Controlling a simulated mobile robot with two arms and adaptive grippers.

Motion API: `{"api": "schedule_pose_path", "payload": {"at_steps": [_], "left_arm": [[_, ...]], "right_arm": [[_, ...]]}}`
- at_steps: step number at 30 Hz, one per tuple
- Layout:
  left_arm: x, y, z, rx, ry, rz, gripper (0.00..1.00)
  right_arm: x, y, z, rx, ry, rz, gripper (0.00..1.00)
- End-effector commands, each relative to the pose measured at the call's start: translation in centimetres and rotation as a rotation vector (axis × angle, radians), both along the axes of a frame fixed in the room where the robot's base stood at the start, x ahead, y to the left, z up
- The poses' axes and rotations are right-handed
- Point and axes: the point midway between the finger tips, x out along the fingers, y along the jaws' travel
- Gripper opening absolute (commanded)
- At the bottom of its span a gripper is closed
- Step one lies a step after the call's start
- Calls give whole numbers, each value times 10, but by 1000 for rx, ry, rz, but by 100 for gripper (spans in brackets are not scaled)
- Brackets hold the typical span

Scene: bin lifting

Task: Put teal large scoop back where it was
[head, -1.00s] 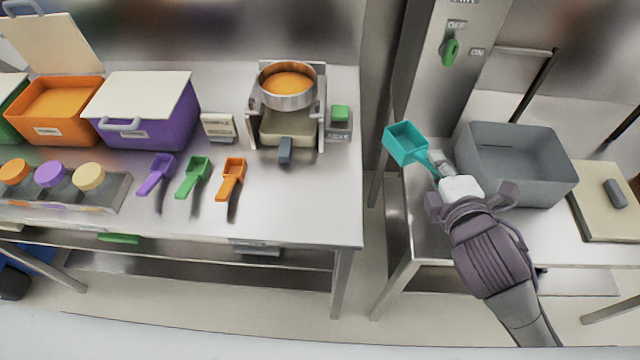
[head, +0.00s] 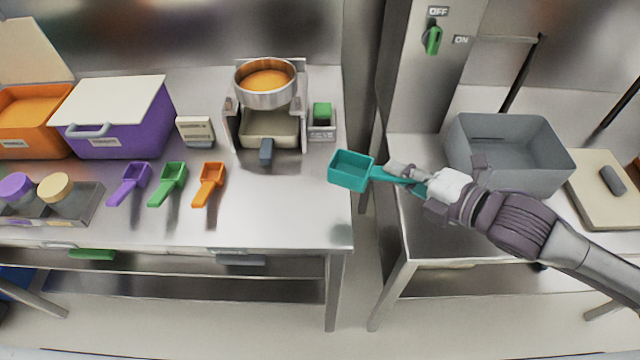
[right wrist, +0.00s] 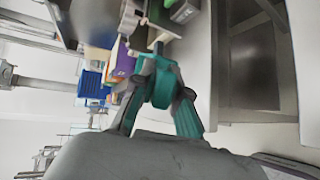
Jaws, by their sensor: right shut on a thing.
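The teal large scoop (head: 351,171) is held in my right gripper (head: 408,173), with its square cup pointing left. It hangs in the air over the gap between the two tables, its cup at the right edge of the left table in the head view. In the right wrist view the teal scoop (right wrist: 162,85) sits between the fingers of my right gripper (right wrist: 158,100), which are shut on its handle. A purple scoop (head: 130,184), a green scoop (head: 168,184) and an orange scoop (head: 209,184) lie in a row on the left table (head: 290,215). My left gripper is not in view.
A sieve pot (head: 265,84) on a stand holds orange powder, with a small green-topped box (head: 321,121) beside it. A grey bin (head: 510,160) and a cutting board (head: 605,200) stand on the right table. The left table is bare right of the orange scoop.

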Motion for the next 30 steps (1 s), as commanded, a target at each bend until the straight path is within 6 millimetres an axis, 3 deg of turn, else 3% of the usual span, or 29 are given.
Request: {"api": "schedule_pose_path", "payload": {"at_steps": [9,15,20,27,30], "left_arm": [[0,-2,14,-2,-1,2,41],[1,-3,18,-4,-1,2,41],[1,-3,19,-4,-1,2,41],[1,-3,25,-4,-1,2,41],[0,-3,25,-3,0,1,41]], "right_arm": [[42,57,-37,9,2,2,0],[62,82,-59,3,1,2,0],[66,88,-67,1,1,2,0],[66,88,-100,2,3,1,0],[66,88,-104,2,1,2,0]]}}
